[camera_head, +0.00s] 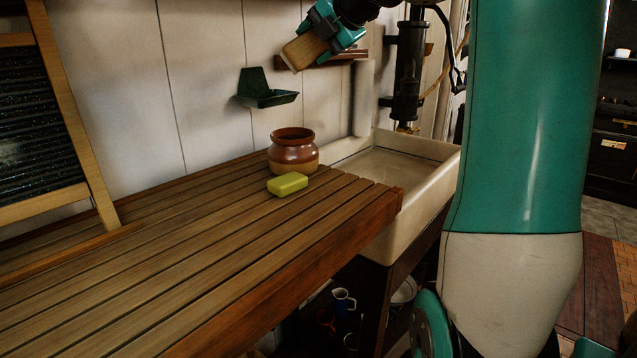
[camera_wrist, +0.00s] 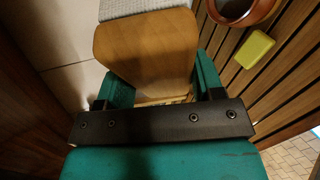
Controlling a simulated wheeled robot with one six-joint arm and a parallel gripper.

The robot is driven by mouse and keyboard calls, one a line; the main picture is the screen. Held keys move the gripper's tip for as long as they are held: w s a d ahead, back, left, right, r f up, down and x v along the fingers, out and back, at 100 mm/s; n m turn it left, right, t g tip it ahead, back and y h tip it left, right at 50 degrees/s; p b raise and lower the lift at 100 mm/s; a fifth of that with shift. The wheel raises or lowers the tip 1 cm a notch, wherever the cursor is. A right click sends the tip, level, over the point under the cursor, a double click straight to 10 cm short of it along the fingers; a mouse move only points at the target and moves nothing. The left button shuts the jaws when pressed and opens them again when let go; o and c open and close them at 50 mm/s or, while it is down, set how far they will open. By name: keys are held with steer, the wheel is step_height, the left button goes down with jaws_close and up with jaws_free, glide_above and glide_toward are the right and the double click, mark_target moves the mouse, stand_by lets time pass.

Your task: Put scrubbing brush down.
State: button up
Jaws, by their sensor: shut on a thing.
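The scrubbing brush (camera_head: 305,49) has a pale wooden block. It is held in my gripper (camera_head: 331,32), high in front of the white plank wall and above the slatted wooden counter (camera_head: 190,250). In the wrist view the brush's wooden back (camera_wrist: 147,52) fills the space between the teal fingers of my gripper (camera_wrist: 160,85). The fingers are shut on its sides. The bristles are mostly hidden in both views. Nothing touches the brush from below.
A brown jar (camera_head: 293,151) and a yellow-green soap bar (camera_head: 288,184) stand at the counter's back right. A white sink (camera_head: 430,148) adjoins the right end. A green wall dish (camera_head: 266,92) and a wooden rack (camera_head: 335,59) are on the wall.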

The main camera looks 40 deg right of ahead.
steer(key=s+d+f+m+g+p, duration=0.2)
steer(key=s+f+m+g+p, duration=0.1)
steer(key=m, duration=0.7)
steer(key=s+d+f+m+g+p, duration=0.3)
steer(key=m+p, duration=0.4)
steer(key=m, duration=0.3)
step_height(320, 180, down, 2)
steer(key=shift+s+m+g+y+p, duration=0.3)
steer(key=shift+m+g+p, duration=0.1)
steer(key=shift+g, duration=0.2)
steer(key=shift+f, duration=0.1)
step_height(320, 180, down, 19)
steer(key=p, duration=0.4)
steer(key=shift+f, duration=0.25)
steer(key=shift+f, duration=0.1)
